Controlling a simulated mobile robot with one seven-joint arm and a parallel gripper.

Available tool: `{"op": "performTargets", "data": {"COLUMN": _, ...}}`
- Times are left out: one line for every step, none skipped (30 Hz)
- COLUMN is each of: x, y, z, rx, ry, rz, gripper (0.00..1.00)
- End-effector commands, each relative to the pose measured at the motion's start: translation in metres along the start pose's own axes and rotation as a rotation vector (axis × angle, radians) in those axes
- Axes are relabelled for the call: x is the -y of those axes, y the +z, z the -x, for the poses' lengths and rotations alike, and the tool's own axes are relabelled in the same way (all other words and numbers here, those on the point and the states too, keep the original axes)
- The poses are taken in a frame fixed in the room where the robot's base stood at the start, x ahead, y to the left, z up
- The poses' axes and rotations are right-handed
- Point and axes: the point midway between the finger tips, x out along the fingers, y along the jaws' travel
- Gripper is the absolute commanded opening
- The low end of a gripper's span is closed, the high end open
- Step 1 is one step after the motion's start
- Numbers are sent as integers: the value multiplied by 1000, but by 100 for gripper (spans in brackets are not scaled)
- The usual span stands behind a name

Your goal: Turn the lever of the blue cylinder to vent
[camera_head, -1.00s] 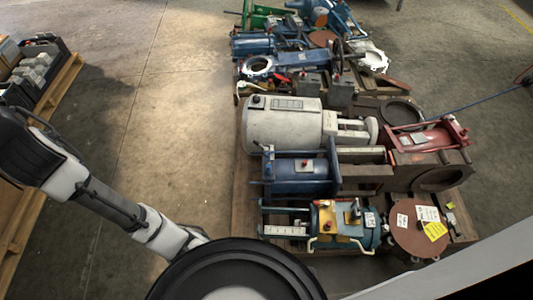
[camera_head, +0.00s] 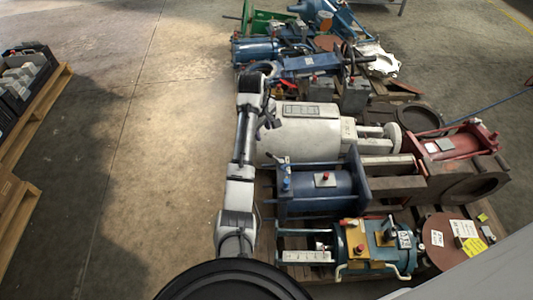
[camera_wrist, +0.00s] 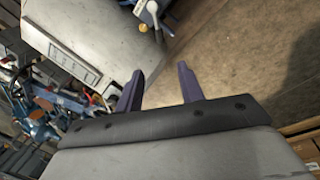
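The blue cylinder (camera_head: 325,190) lies on the pallet in the head view, between the big grey cylinder and the teal one. It has a red knob on top and a small blue and white fitting (camera_head: 285,177) at its left end. Whether this fitting is the lever is too small to tell. In the wrist view a pale lever-like part (camera_wrist: 150,14) shows at the top edge, beyond the fingers. My gripper (camera_wrist: 160,69) is open and empty, its two purple fingers apart and touching nothing.
The big grey cylinder (camera_head: 300,135) lies close beside my forearm. A teal cylinder (camera_head: 368,247) with a yellow plate is nearest. Another blue cylinder (camera_head: 257,50) and several machine parts lie farther back. The floor (camera_head: 160,150) left of the pallet is clear.

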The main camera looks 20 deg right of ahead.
Motion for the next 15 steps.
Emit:
{"op": "performTargets", "data": {"x": 1, "y": 2, "z": -6, "rx": 6, "ry": -10, "rz": 0, "gripper": 38}}
{"op": "performTargets", "data": {"x": 1, "y": 2, "z": -9, "rx": 7, "ry": -12, "rz": 0, "gripper": 38}}
{"op": "performTargets", "data": {"x": 1, "y": 3, "z": -13, "rx": 7, "ry": -12, "rz": 0, "gripper": 38}}
{"op": "performTargets", "data": {"x": 2, "y": 3, "z": -18, "rx": 7, "ry": -12, "rz": 0, "gripper": 38}}
{"op": "performTargets", "data": {"x": 2, "y": 3, "z": -23, "rx": 7, "ry": -12, "rz": 0, "gripper": 38}}
{"op": "performTargets", "data": {"x": 2, "y": 3, "z": -31, "rx": 8, "ry": -12, "rz": 1, "gripper": 38}}
{"op": "performTargets", "data": {"x": 2, "y": 2, "z": -37, "rx": 8, "ry": -12, "rz": 1, "gripper": 38}}
{"op": "performTargets", "data": {"x": 2, "y": 2, "z": -43, "rx": 7, "ry": -11, "rz": 1, "gripper": 38}}
{"op": "performTargets", "data": {"x": 2, "y": 2, "z": -52, "rx": 7, "ry": -12, "rz": 0, "gripper": 38}}
{"op": "performTargets", "data": {"x": 2, "y": 2, "z": -59, "rx": 6, "ry": -11, "rz": 0, "gripper": 38}}
{"op": "performTargets", "data": {"x": 2, "y": 2, "z": -65, "rx": 6, "ry": -11, "rz": 0, "gripper": 38}}
{"op": "performTargets", "data": {"x": 2, "y": 2, "z": -74, "rx": 6, "ry": -11, "rz": 1, "gripper": 38}}
{"op": "performTargets", "data": {"x": 2, "y": 2, "z": -80, "rx": 6, "ry": -10, "rz": 1, "gripper": 38}}
{"op": "performTargets", "data": {"x": 3, "y": 2, "z": -87, "rx": 6, "ry": -11, "rz": 1, "gripper": 38}}
{"op": "performTargets", "data": {"x": 2, "y": 2, "z": -94, "rx": 5, "ry": -9, "rz": 0, "gripper": 38}}
